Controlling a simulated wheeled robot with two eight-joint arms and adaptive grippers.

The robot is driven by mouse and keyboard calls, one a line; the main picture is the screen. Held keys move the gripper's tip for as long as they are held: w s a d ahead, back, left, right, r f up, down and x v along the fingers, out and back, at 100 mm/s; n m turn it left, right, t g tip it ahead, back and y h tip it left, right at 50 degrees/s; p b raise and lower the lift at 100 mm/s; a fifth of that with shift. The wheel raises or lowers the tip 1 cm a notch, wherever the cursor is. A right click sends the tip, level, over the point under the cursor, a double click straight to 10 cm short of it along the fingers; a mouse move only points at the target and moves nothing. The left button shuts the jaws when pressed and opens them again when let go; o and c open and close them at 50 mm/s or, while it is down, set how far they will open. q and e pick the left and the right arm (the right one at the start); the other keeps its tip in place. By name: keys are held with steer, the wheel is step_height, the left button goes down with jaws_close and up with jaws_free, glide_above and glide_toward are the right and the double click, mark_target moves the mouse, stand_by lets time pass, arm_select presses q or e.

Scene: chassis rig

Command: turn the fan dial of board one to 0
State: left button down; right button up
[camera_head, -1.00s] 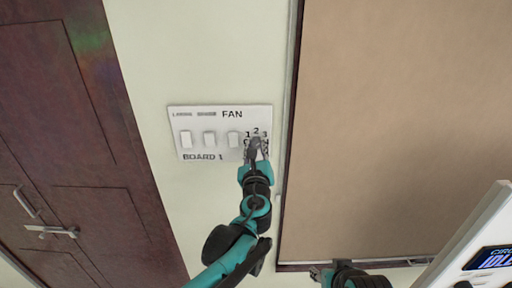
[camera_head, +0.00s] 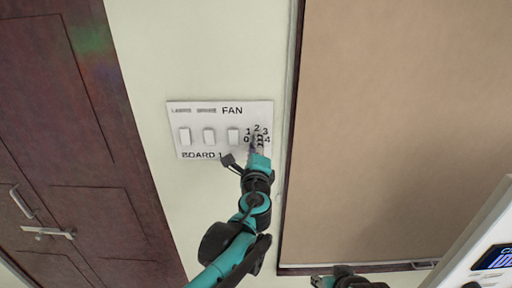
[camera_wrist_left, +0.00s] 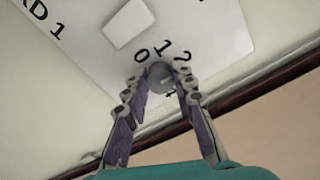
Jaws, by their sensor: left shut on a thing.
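The white board one (camera_head: 220,108) is on the wall in the head view, with "FAN" and "BOARD 1" printed on it. The grey fan dial (camera_wrist_left: 160,77) sits at its right end, ringed by the numbers 0 to 4. In the left wrist view my left gripper (camera_wrist_left: 161,84) has its two fingers on either side of the dial and is shut on it. In the head view this gripper (camera_head: 256,146) covers most of the dial. I cannot tell which number the dial points to. My right gripper (camera_head: 322,281) shows only partly at the bottom edge, away from the board.
Several white rocker switches (camera_head: 209,137) sit left of the dial. A brown door (camera_head: 80,140) is at the left and a framed tan panel (camera_head: 400,130) at the right. A white device with a lit display (camera_head: 494,257) is at the lower right.

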arm_select(q)
steer(key=shift+d+f+n+b, duration=0.15)
steer(key=shift+n+b, duration=0.4)
steer(key=shift+n, duration=2.8)
steer(key=shift+a+f+n+b, duration=0.15)
steer(key=shift+n+b, duration=0.45)
steer(key=shift+n, duration=2.7)
steer(key=shift+d+f+n+b, duration=0.15)
steer(key=shift+n+b, duration=0.4)
steer(key=shift+n, duration=2.8)
steer(key=c, duration=1.3)
jaws_free()
steer(key=shift+o, duration=0.2)
steer(key=shift+r, duration=0.1)
steer(key=shift+s, duration=0.15)
steer(key=s, duration=1.2)
